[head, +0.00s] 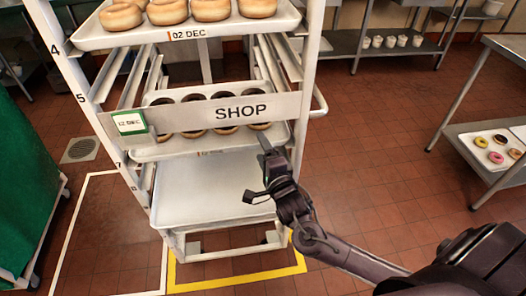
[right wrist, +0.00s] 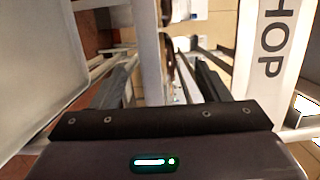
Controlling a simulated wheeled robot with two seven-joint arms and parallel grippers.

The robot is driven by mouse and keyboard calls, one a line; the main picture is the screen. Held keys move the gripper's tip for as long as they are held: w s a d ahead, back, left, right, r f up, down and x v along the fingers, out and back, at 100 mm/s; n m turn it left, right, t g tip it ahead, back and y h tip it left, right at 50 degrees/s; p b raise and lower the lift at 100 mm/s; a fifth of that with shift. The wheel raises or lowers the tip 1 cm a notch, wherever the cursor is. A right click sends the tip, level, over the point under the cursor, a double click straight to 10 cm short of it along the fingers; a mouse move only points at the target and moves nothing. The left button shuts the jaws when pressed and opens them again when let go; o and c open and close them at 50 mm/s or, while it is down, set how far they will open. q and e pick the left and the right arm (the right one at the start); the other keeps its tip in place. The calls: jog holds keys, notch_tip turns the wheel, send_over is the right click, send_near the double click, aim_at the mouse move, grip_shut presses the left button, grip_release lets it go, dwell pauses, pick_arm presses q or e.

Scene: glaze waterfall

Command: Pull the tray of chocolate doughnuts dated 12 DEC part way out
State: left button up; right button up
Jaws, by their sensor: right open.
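The tray (head: 165,152) of dark chocolate doughnuts (head: 226,129) sits in the rack behind a white bar marked SHOP (head: 240,112), which hides part of the doughnuts. A green-framed tag (head: 130,123) at the bar's left end seems to read 12 DEC. My right gripper (head: 258,168) is open at the tray's front right corner, just below the bar. In the right wrist view, a pale edge (right wrist: 148,50), apparently the tray's lip, lies between the open fingers (right wrist: 160,85); I cannot tell whether they touch it. My left gripper is not in view.
A tray of plain doughnuts labelled 02 DEC (head: 188,35) is above. An empty white tray (head: 210,190) is below. A green covered cart (head: 25,180) stands left. A steel table (head: 465,130) with iced doughnuts stands right. The tiled floor between is clear.

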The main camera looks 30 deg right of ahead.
aim_at(250, 129)
jog(key=shift+w+d+p, duration=0.15)
jog(key=shift+w+p, duration=0.1)
jog(key=shift+w, duration=1.7)
jog(key=shift+w+d+p, duration=0.1)
jog(key=shift+w+p, duration=0.1)
jog(key=shift+w, duration=1.75)
grip_shut()
